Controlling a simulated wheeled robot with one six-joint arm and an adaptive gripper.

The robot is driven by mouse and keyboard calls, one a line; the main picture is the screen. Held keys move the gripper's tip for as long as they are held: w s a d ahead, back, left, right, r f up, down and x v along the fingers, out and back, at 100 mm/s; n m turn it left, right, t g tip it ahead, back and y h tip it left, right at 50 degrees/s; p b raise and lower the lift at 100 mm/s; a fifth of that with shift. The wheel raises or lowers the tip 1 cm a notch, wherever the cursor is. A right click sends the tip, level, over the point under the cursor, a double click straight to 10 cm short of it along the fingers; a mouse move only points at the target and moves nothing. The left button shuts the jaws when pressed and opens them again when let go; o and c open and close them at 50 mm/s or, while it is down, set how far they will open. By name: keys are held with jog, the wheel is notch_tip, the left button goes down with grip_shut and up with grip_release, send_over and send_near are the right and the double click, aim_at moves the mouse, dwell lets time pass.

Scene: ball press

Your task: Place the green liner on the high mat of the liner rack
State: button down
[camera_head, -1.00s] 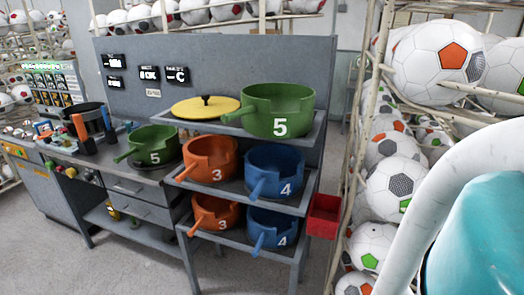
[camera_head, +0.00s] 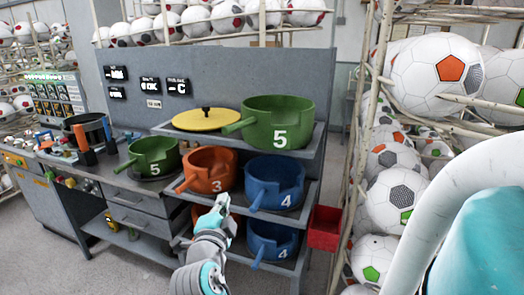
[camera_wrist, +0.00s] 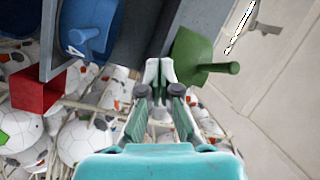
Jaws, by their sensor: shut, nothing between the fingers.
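One green liner (camera_head: 279,122), marked 5, with a side handle, sits on the right of the rack's top shelf. Another green liner (camera_head: 152,157), also marked 5, stands on the workbench left of the rack. The liner rack (camera_head: 311,146) is grey with several levels; I cannot make out a mat under the top liner. My gripper (camera_head: 223,199) is shut and empty, in front of the orange liners and below the top shelf. In the wrist view my gripper (camera_wrist: 158,72) has a green liner (camera_wrist: 196,58) beyond it to the right; I cannot tell which one.
A yellow lid (camera_head: 206,119) lies on the top shelf beside the green liner. An orange liner (camera_head: 208,169) and a blue liner (camera_head: 275,184) fill the shelf below, with more underneath. A red bin (camera_head: 325,228) hangs at the rack's right, near shelves of footballs (camera_head: 436,65).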

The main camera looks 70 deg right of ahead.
jog(key=s+d+r+m+g+h, duration=0.1)
jog(key=s+d+r+m+g, duration=0.3)
jog(key=r+m, duration=0.4)
jog(key=g, duration=0.1)
send_near(265, 144)
jog(key=shift+m, duration=0.3)
jog(key=d, duration=0.7)
jog(key=shift+w+d+r, duration=0.1)
jog(key=shift+w+r, duration=0.05)
jog(key=shift+w, duration=0.15)
jog(key=shift+d, duration=0.1)
jog(key=d, duration=0.3)
jog(key=shift+w+d, duration=0.15)
jog(key=shift+d, duration=0.1)
jog(key=shift+a, duration=0.1)
